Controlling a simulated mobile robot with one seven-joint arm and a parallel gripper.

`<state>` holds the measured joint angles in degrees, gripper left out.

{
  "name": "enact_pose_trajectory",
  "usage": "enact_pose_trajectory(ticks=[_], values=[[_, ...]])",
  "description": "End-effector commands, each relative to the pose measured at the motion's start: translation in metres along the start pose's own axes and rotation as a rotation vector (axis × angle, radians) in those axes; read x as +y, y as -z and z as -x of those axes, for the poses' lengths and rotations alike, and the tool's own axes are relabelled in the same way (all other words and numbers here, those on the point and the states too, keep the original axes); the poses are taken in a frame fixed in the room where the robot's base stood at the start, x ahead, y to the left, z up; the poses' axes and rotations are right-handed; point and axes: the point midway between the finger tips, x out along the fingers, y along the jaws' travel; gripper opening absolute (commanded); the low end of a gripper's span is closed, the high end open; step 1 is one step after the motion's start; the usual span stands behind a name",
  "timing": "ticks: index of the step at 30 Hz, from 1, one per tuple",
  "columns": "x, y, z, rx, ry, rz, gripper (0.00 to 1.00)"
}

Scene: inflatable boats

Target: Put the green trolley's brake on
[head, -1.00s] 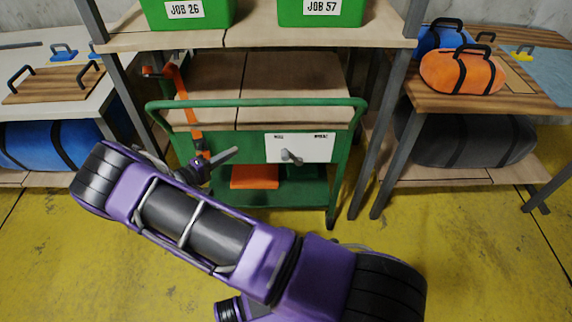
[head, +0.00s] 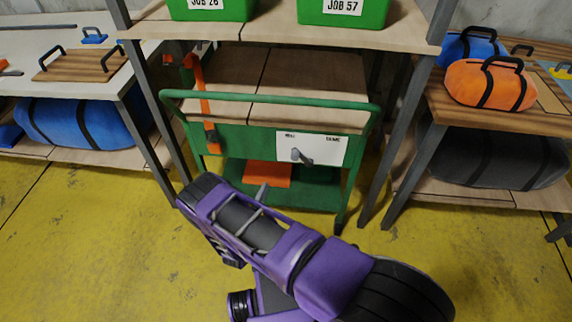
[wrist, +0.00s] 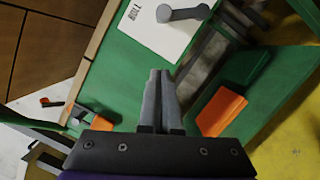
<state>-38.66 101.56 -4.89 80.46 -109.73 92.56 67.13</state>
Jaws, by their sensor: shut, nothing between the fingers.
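The green trolley (head: 228,132) stands under the shelf frame, with a green push rail along its top. A white plate (head: 325,150) on its front panel carries a grey lever (head: 301,156) and two printed words. The left word reads "ROLL" in the wrist view; the right one is too small to be sure of. In the wrist view the plate (wrist: 150,28) and lever (wrist: 184,13) are at the top, beyond my gripper (wrist: 160,73). The fingers are together, empty and apart from the lever. In the head view my arm hides most of the gripper, low in front of the trolley.
An orange strap (head: 204,105) hangs at the trolley's left, and an orange block (head: 267,174) lies on its lower deck. Grey shelf legs (head: 406,170) flank the trolley. Green bins (head: 343,10) sit above. Yellow floor (head: 110,240) is clear in front.

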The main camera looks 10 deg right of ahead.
Motion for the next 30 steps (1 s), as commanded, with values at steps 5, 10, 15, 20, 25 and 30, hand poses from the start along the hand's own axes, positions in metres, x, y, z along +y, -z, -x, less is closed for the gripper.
enact_pose_trajectory(ticks=[5, 10, 15, 20, 25, 30], values=[[0.0, 0.0, -0.004, -0.002, 0.001, -0.001, 0.0], [-0.001, -0.001, -0.025, -0.005, 0.002, -0.001, 0.0], [-0.001, -0.001, -0.062, -0.006, 0.002, -0.002, 0.0], [-0.001, -0.001, -0.096, -0.006, 0.002, -0.002, 0.0], [0.0, -0.021, -0.106, -0.003, 0.003, 0.002, 0.0], [0.0, -0.035, -0.11, -0.001, 0.002, 0.0, 0.0]])
